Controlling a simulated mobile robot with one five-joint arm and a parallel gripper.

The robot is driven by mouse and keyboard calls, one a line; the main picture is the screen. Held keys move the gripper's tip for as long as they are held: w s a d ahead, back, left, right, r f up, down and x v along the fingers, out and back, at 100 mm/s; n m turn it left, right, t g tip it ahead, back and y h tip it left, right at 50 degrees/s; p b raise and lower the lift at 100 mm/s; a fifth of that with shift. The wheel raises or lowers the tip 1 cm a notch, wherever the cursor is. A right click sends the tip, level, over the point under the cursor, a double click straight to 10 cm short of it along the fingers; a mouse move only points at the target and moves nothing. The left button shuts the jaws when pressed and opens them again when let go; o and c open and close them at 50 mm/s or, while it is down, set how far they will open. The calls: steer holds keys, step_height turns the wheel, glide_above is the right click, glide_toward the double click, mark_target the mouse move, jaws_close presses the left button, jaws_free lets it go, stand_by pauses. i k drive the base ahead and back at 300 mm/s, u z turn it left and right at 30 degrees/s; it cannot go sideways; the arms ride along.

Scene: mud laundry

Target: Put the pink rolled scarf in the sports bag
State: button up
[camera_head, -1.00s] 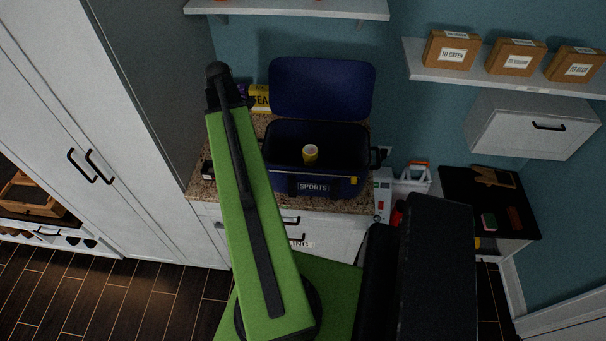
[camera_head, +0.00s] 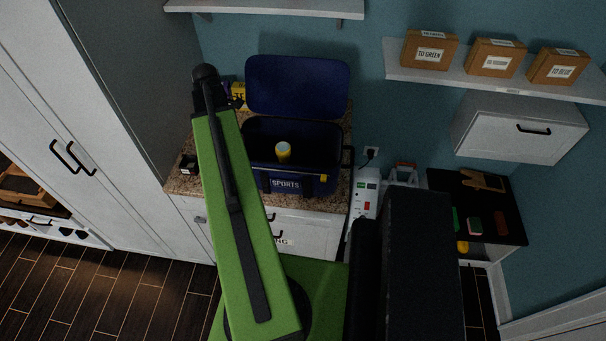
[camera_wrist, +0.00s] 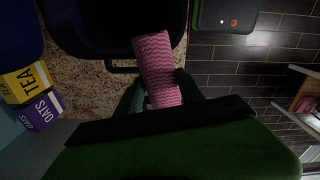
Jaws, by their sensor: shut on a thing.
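The pink rolled scarf (camera_wrist: 155,55) has a zigzag pattern and shows in the wrist view. My gripper (camera_wrist: 160,85) is shut on its lower part, and the rest sticks out beyond the fingers. The sports bag (camera_head: 290,184) is dark blue, stands on the speckled counter, and its lid is up. A yellow cylinder with a pale top (camera_head: 283,153) is inside it. In the wrist view, the scarf's far end overlaps the bag's dark side (camera_wrist: 85,35) and handle; I cannot tell its height over them. In the head view, my arm hides the gripper and scarf.
TEA (camera_wrist: 27,80) and OATS (camera_wrist: 38,112) boxes stand on the counter (camera_head: 183,183) left of the bag. A white device (camera_head: 365,195) stands to its right. Labelled cardboard boxes (camera_head: 430,50) sit on a wall shelf. A tall cabinet (camera_head: 90,130) bounds the left.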

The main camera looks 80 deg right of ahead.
mark_target(300, 162)
steer(key=u, duration=0.05)
steer(key=k, duration=1.35)
steer(key=z, duration=0.45)
steer(key=i, duration=1)
steer(key=z, duration=0.1)
